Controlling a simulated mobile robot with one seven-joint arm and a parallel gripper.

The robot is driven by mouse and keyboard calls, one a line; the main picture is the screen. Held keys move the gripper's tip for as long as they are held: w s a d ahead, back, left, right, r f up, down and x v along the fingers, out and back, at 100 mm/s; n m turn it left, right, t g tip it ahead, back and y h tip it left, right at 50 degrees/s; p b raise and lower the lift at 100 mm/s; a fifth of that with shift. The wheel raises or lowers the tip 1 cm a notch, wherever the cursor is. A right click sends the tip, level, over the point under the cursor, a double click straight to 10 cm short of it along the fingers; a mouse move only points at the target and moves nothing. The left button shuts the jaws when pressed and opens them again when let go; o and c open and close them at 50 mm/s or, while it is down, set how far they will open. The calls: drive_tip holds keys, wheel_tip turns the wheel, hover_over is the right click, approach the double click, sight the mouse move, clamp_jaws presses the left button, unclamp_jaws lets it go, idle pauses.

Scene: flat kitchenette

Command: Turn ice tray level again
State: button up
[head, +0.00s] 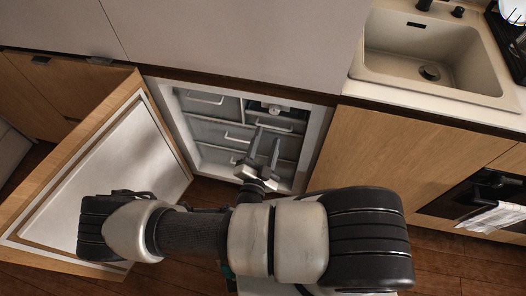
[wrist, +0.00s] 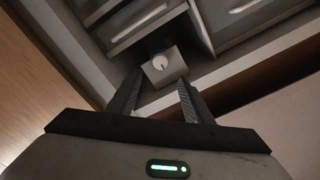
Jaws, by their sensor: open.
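A small grey box with a round pale knob (wrist: 160,62) shows in the wrist view, just beyond my fingertips and roughly between them. It appears to be the ice tray's turning knob, in the upper right compartment of the open fridge; a small round part (head: 274,109) shows there in the head view. The tray itself cannot be made out, nor can its tilt. My gripper (head: 269,136) is open and empty, pointing into the fridge. In the wrist view its two fingers (wrist: 158,82) stand apart below the knob. I cannot tell whether they touch the box.
The fridge door (head: 115,170) stands wide open on the left. Drawers with pale handles (head: 206,98) fill the fridge's left side. The counter with the sink (head: 430,65) is at upper right, above a wooden cabinet front (head: 400,150). A towel (head: 497,217) hangs at far right.

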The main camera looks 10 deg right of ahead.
drive_tip(key=shift+v, duration=2.3)
